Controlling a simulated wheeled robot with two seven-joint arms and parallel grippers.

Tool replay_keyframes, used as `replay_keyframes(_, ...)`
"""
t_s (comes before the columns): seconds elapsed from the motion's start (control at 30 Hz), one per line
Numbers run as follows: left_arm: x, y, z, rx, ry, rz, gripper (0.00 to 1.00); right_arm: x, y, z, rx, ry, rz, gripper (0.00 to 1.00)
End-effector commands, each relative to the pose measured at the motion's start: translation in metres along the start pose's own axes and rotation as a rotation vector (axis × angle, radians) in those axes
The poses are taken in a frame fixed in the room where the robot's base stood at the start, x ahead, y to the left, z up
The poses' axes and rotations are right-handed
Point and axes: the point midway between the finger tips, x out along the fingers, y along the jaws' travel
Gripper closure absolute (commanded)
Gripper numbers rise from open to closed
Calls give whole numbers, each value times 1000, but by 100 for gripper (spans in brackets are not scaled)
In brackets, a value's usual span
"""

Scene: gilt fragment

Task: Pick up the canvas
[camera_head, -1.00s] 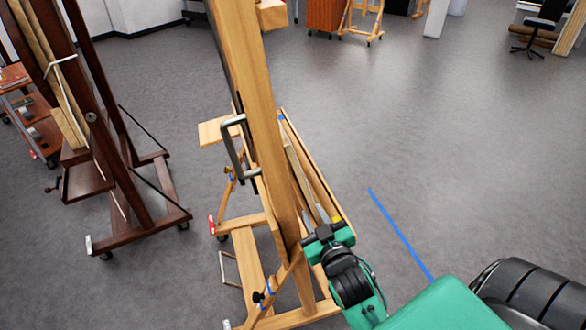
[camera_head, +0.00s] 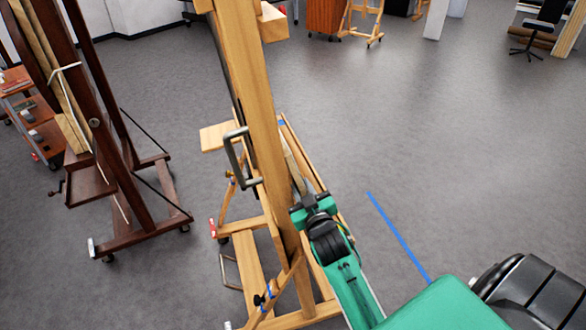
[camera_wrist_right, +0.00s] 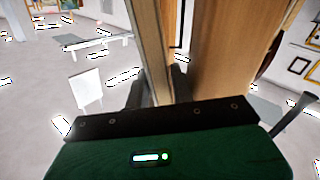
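My right gripper (camera_head: 308,200) is at the lower part of a light wooden easel (camera_head: 262,110), on its right side. A thin pale strip (camera_head: 296,172) stands between the easel's post and its side rail; it looks like the canvas seen edge-on, but its face is hidden. In the right wrist view, the dark fingers of the right gripper (camera_wrist_right: 158,88) are spread apart on either side of an upright wooden strip (camera_wrist_right: 150,45). Whether either finger touches it is unclear. My left gripper is not in view.
A dark wooden easel (camera_head: 122,150) with a pale panel stands on the left. The grey floor (camera_head: 450,130) to the right is open, with a blue tape line (camera_head: 398,236). A chair (camera_head: 533,38) stands far back.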

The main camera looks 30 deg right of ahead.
Motion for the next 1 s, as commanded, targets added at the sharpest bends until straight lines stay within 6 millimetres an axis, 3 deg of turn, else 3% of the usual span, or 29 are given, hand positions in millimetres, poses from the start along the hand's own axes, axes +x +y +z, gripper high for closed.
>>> replay_keyframes(0.07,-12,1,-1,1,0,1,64,13,2,-8,0,0,0,76)
replay_keyframes(0.2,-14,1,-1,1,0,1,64,28,1,-4,-1,1,1,76)
replay_keyframes(0.5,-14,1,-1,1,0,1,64,32,1,-2,-1,0,1,76)
replay_keyframes(0.63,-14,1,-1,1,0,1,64,32,1,-2,-1,0,1,100)
replay_keyframes(1.0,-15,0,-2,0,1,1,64,32,1,-5,-1,3,1,100)
